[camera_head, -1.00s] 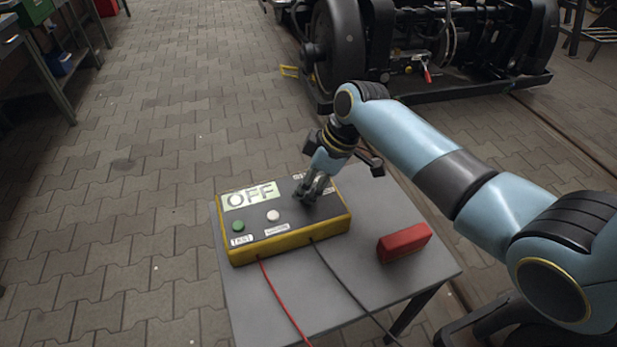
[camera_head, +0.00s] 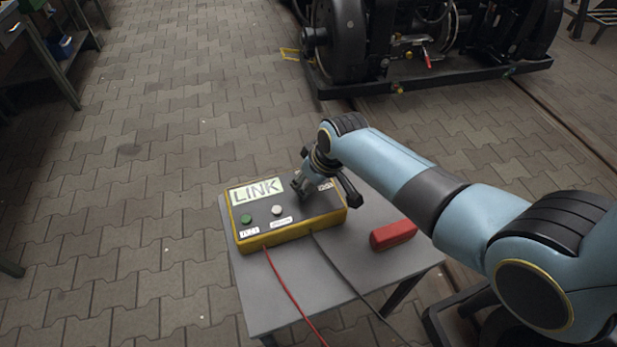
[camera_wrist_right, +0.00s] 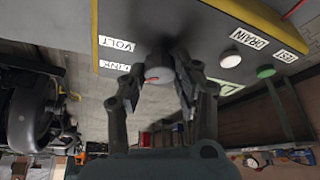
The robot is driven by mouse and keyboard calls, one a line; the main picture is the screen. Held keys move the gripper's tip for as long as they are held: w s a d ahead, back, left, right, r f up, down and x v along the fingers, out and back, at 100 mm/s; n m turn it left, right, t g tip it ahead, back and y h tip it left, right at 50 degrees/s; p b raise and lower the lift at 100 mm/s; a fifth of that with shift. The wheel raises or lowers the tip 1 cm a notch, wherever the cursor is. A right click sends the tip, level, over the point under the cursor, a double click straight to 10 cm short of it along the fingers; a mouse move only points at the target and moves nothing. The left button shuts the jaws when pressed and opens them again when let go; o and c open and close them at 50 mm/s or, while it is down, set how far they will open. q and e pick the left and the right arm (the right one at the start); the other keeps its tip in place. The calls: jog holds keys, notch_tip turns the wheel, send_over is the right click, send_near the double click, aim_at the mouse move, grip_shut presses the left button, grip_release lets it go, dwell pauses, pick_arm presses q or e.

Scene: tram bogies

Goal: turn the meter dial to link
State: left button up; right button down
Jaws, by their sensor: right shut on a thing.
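The yellow-edged meter (camera_head: 290,228) lies on a small grey table, and its display (camera_head: 257,191) reads LINK. My right gripper (camera_head: 301,188) reaches down to the meter's top and hides the dial in the head view. In the right wrist view, the round dial (camera_wrist_right: 159,75) with a small red mark sits between the fingers of my right gripper (camera_wrist_right: 160,88), which is shut on it. Labels VOLT (camera_wrist_right: 117,44) and LINK (camera_wrist_right: 115,66) stand beside the dial. My left gripper is not in view.
A green button (camera_head: 246,219) and a white button (camera_head: 278,210) are on the meter's face. Red and black leads run off its front. A red block (camera_head: 393,235) lies at the table's right. A tram bogie (camera_head: 420,50) stands behind.

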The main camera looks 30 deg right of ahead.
dwell(0.4)
jog(key=c, duration=1)
grip_release()
jog(key=v, duration=1.2)
jog(key=shift+s, duration=0.1)
jog(key=shift+f, duration=0.1)
